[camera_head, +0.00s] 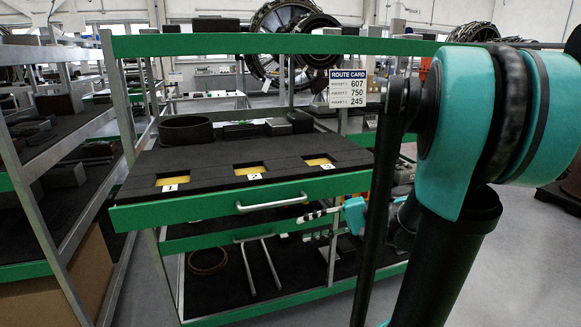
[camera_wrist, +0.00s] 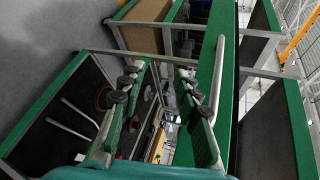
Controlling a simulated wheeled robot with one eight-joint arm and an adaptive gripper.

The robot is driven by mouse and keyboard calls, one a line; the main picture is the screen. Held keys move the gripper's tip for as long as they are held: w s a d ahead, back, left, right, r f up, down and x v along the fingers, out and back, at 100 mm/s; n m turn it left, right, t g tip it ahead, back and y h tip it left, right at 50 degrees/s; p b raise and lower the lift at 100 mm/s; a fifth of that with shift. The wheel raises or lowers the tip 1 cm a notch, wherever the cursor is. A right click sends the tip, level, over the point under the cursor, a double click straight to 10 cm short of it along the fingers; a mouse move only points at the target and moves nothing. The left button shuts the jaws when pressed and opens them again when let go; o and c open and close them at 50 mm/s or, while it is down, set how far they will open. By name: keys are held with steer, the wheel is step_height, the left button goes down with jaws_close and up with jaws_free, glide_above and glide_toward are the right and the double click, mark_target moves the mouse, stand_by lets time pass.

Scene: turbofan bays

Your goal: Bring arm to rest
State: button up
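My gripper (camera_head: 306,227) is low in front of the workbench in the head view, its two fingers pointing left. In the wrist view my gripper (camera_wrist: 158,76) shows two separate fingers with black knobs and a gap between them. It is open, with nothing seen held between the fingers. My teal and black arm fills the right side of the head view and hides part of the bench behind it. The forearm hangs down, and the gripper is partly hidden by an arm link.
The green-edged workbench (camera_head: 240,205) has a black top with three yellow-bottomed pockets, labelled 1, 2 and 3. A dark ring (camera_head: 186,130) sits at the back left. The route card (camera_head: 347,88) reads 607, 750, 245. A shelf rack (camera_head: 62,215) stands left; grey floor (camera_head: 475,275) shows right.

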steer(key=s+d+f+h, duration=0.2)
steer(key=s+f+h, duration=0.2)
steer(key=f+h, duration=0.55)
steer(key=s+d+f+n+t+h, duration=0.2)
steer(key=d+f+n+h, duration=0.2)
steer(key=d+f, duration=0.4)
steer(key=shift+d, duration=0.45)
